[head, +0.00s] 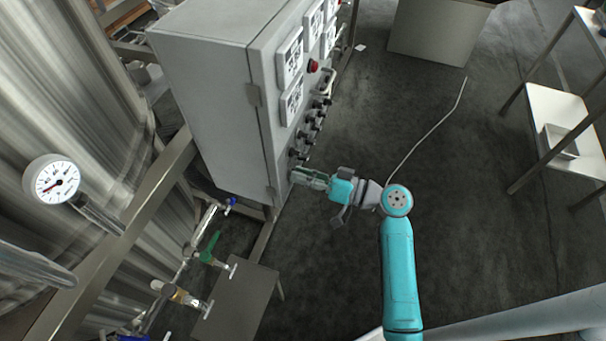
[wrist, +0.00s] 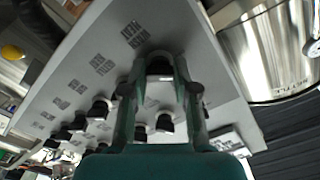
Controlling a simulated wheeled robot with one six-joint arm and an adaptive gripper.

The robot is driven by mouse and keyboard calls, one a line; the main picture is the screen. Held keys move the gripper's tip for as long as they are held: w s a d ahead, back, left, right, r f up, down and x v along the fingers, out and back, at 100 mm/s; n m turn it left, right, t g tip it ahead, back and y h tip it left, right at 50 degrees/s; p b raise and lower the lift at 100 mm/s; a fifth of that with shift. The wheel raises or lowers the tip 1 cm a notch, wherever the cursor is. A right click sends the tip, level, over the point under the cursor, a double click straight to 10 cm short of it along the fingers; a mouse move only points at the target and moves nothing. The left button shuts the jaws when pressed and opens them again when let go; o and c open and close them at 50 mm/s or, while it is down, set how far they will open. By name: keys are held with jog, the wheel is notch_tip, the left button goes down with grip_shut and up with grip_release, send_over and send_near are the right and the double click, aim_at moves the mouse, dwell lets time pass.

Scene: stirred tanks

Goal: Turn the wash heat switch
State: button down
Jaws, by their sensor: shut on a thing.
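A grey control cabinet (head: 215,110) has a row of black switch knobs (head: 312,128) low on its front face. My gripper (head: 299,178) reaches the near end of this row, close to the cabinet's corner. In the wrist view my gripper's fingertips (wrist: 160,66) close around a black switch knob (wrist: 159,69) on a pale base. A label (wrist: 134,35) is beside that knob, but its text is too blurred to read. I cannot tell from the pictures whether this knob is the wash heat switch. In the head view the held knob is hidden by my gripper.
More black knobs (wrist: 100,108) stand close by on the panel. White meters (head: 290,62), a red button (head: 312,66) and a handle (head: 327,82) are above. Tanks, a gauge (head: 55,182) and valves (head: 211,246) are at left.

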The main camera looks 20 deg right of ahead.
jog(key=m, duration=0.6)
jog(key=shift+m, duration=0.3)
dwell(0.4)
jog(key=c, duration=0.9)
grip_release()
jog(key=v, duration=1.2)
